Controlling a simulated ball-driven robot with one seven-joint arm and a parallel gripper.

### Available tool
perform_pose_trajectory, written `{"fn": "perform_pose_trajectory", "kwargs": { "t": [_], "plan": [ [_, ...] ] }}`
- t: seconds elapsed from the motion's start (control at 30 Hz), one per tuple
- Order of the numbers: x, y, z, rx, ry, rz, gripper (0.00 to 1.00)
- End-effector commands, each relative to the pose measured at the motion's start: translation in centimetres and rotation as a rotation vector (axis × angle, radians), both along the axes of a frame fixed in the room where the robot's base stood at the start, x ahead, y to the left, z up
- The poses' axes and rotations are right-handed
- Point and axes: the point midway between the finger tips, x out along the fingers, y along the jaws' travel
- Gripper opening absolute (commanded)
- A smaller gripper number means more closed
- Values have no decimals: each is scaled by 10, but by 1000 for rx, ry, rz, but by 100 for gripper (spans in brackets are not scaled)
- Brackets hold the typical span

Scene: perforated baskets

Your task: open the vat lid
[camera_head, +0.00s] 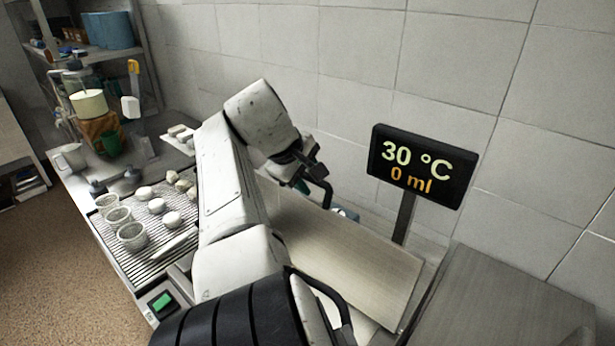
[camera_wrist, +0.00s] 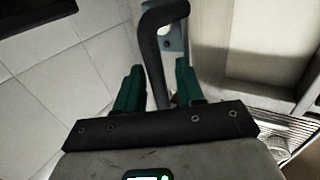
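The vat lid (camera_head: 350,258) appears to be the pale flat panel right of my arm in the head view, lying flat or nearly so. A black curved handle (camera_wrist: 153,45) shows in the wrist view, with a metal bracket behind it. My gripper (camera_wrist: 157,85) has its two green fingers apart, one on each side of the handle. Gaps show between the handle and both fingers. In the head view my arm hides most of my gripper and part of the lid. The inside of the vat is not visible.
A display (camera_head: 423,165) reading 30 °C and 0 ml stands on a post right of the lid, near the tiled wall. Left of my arm, a slatted rack (camera_head: 155,262) holds perforated baskets (camera_head: 132,237) and several white lumps (camera_head: 172,220). A green button (camera_head: 161,301) is at its front.

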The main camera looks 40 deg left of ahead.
Motion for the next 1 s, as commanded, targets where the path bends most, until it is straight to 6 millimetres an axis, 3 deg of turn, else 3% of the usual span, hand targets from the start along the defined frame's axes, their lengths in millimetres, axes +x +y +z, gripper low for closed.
{"fn": "perform_pose_trajectory", "kwargs": {
  "t": [0.27, 0.47, 0.8, 1.0],
  "plan": [
    [-5, 2, 6, 1, -1, 4, 38],
    [-14, 1, 22, 3, 0, 1, 38],
    [-46, 1, 72, 3, -2, 1, 38],
    [-56, 1, 88, 1, 0, 1, 38]
  ]
}}
